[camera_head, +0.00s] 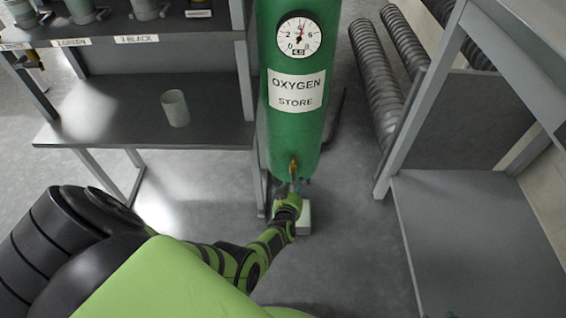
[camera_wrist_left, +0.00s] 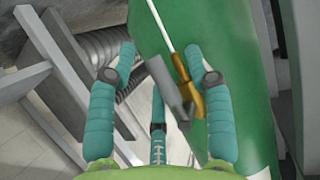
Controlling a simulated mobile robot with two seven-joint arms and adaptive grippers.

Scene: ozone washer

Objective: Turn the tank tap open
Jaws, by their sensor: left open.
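The green oxygen tank (camera_head: 297,130) stands upright in the middle of the head view, with a round gauge (camera_head: 299,36) and an "OXYGEN STORE" label. Its brass tap (camera_head: 293,167) sticks out low on the front. In the left wrist view the tap's brass body (camera_wrist_left: 188,90) and grey lever (camera_wrist_left: 167,90) show between the teal fingers. My left gripper (camera_head: 291,186) is at the tap, and it also shows in the wrist view (camera_wrist_left: 160,58), open around the lever. I cannot tell whether a finger touches it.
A grey shelf (camera_head: 90,122) on the left holds a pale cup (camera_head: 175,108). A grey bench (camera_head: 470,235) stands on the right, with ribbed grey hoses (camera_head: 375,75) behind it. A pale box (camera_head: 303,218) lies on the floor below the tap.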

